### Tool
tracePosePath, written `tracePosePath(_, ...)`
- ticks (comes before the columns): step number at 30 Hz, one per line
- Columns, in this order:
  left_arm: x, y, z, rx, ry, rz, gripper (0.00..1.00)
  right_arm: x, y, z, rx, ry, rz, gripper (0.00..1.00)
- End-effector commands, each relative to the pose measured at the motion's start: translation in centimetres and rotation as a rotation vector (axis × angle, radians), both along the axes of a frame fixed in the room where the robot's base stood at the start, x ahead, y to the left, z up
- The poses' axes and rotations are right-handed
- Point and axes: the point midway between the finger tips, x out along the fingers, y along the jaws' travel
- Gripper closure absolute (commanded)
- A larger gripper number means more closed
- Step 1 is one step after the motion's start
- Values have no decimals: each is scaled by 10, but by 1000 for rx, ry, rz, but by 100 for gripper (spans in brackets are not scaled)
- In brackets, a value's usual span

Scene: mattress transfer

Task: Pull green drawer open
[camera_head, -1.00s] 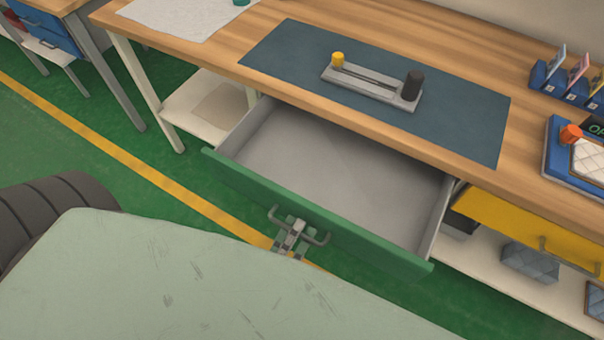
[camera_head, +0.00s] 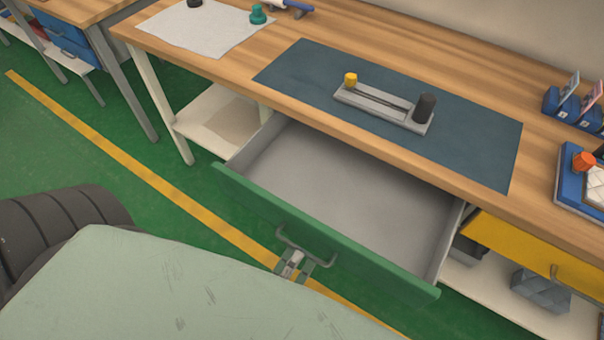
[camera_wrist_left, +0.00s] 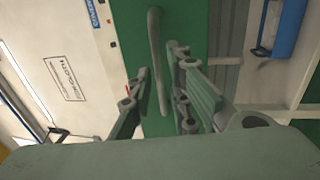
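The green drawer (camera_head: 330,239) under the workbench is pulled well out, and its grey inside (camera_head: 340,185) is empty. Its grey bar handle (camera_head: 306,250) is on the green front; the handle also shows in the left wrist view (camera_wrist_left: 156,62). My left gripper (camera_head: 294,262) is just in front of the handle, partly hidden by my own body. In the left wrist view its two fingers (camera_wrist_left: 160,75) are spread, with the bar seen in the gap between them and not clamped. My right gripper is not in view.
The workbench top (camera_head: 230,65) carries a dark mat (camera_head: 290,75) with a grey fixture (camera_head: 375,108). A yellow drawer (camera_head: 520,248) is right of the green one. A shelf (camera_head: 215,130) is at the left. Green floor lies clear to the left.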

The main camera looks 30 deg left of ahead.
Motion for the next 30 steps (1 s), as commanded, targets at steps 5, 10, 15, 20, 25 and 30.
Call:
tracePosePath(5,-41,1,-9,2,6,-2,83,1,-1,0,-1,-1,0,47)
tracePosePath(10,-69,2,-14,0,5,-1,83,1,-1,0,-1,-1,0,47)
tracePosePath(15,-82,3,-16,0,1,-1,83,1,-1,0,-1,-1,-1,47)
tracePosePath(20,-85,3,-16,0,0,-1,83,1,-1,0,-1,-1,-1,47)
tracePosePath(25,-84,3,-16,0,0,-1,83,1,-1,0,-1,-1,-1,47)
tracePosePath(30,-84,3,-16,0,1,-1,83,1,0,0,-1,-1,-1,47)
